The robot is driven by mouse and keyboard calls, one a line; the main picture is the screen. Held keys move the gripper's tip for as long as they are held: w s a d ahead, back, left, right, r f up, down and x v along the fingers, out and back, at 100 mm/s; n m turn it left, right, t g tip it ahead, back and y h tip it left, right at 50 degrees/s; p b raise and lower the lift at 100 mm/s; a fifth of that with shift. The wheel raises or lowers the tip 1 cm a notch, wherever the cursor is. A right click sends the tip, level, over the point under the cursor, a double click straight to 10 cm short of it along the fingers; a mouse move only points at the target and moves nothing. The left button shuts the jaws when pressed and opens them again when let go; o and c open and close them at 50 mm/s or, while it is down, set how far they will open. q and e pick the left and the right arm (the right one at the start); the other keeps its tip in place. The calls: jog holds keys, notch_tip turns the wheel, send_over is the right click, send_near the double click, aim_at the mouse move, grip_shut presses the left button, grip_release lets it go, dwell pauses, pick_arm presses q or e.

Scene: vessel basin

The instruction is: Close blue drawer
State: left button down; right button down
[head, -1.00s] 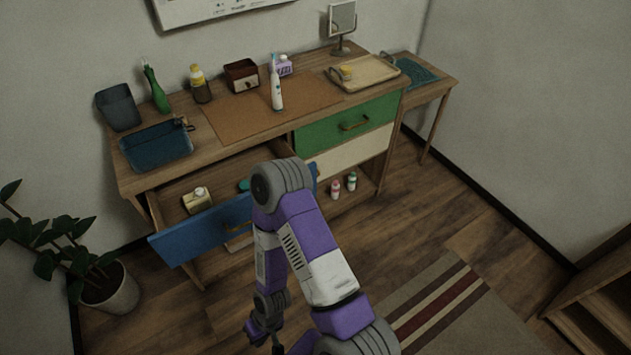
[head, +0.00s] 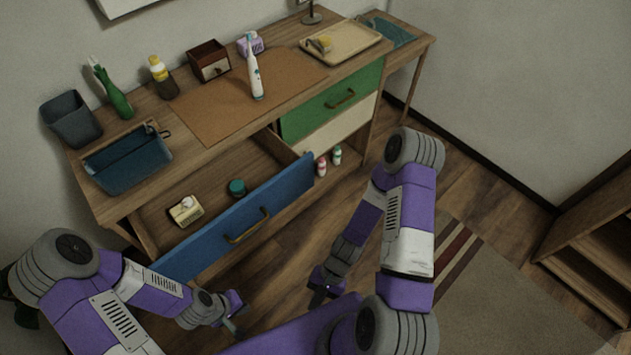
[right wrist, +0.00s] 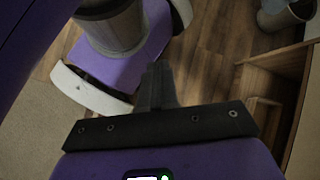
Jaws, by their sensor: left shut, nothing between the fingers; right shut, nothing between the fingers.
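The blue drawer (head: 205,249) is pulled out of the wooden cabinet in the head view, with a brass handle (head: 248,226) on its front. Inside it lie a cream soap-like item (head: 185,211) and a small teal round item (head: 237,188). My left gripper (head: 236,323) is shut and empty, below and in front of the drawer front, apart from it. My right gripper (head: 319,296) is shut and empty, to the right of the drawer over the floor. In the right wrist view its dark fingers (right wrist: 158,85) are together with nothing between them.
The cabinet top holds a blue basin (head: 128,160), a grey bin (head: 72,120), several bottles, a toothbrush (head: 254,72) and a tray (head: 345,45). A green drawer (head: 332,100) is shut. A shelf unit (head: 590,235) stands at right. Floor lies open before the cabinet.

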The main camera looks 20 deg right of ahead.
jog(key=w+a+r+m+t+y, duration=0.1)
jog(key=w+r+m+t+y, duration=0.55)
jog(key=m, duration=0.35)
jog(key=m+t+h+b, duration=0.4)
jog(key=m+t+h, duration=0.4)
jog(key=m+t, duration=0.6)
send_near(304, 178)
jog(key=x, duration=0.5)
jog(key=shift+w+a, duration=0.25)
jog(key=shift+w, duration=0.05)
jog(key=shift+w+a+r, duration=0.15)
jog(key=shift+w+a, duration=0.05)
jog(key=shift+w, duration=0.3)
